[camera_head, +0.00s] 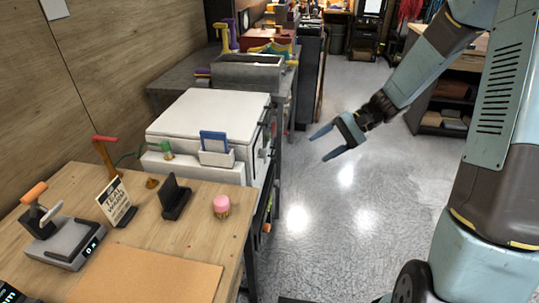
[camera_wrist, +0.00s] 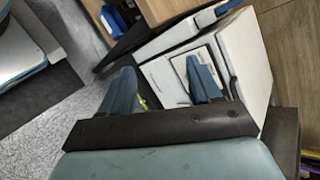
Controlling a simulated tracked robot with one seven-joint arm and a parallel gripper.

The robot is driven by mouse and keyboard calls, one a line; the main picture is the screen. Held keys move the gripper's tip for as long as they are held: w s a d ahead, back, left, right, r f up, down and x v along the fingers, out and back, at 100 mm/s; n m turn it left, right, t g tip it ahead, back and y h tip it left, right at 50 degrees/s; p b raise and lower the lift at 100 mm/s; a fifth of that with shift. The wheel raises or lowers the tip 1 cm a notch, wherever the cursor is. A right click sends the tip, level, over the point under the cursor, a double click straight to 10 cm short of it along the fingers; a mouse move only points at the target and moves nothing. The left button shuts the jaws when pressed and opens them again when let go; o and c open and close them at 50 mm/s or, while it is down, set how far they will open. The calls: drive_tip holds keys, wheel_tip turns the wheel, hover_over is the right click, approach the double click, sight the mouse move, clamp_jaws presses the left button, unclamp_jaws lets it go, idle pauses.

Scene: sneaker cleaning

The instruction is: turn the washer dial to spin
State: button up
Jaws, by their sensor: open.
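The white box-shaped appliance (camera_head: 205,112), which looks like the washer, stands beyond the wooden bench. Its front faces the aisle and is seen at a steep angle, so I cannot make out the dial or its setting. My gripper (camera_head: 324,146) is open and empty over the aisle, to the right of the appliance and apart from it. In the wrist view the open fingers (camera_wrist: 160,66) point toward white panels of the appliance (camera_wrist: 240,50), which appears tilted. The fingers and gripper body hide part of it, and no dial is clear there.
The wooden bench (camera_head: 150,215) holds a scale (camera_head: 65,243), a sign (camera_head: 115,201), a dark stand (camera_head: 175,198) and a pink-topped item (camera_head: 221,206). A grey basin (camera_head: 248,72) stands beyond the appliance. The aisle floor (camera_head: 320,220) is clear.

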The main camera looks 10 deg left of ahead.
sight(263, 154)
drive_tip(key=w+a+f+m+t+y, duration=0.35)
drive_tip(key=w+f+m+y, duration=0.3)
drive_tip(key=w+f, duration=0.4)
drive_tip(key=a+f, duration=0.2)
drive_tip(key=a, duration=1.1)
drive_tip(key=shift+s+a+y, duration=0.15)
drive_tip(key=shift+s+y, duration=0.2)
drive_tip(key=c, duration=1)
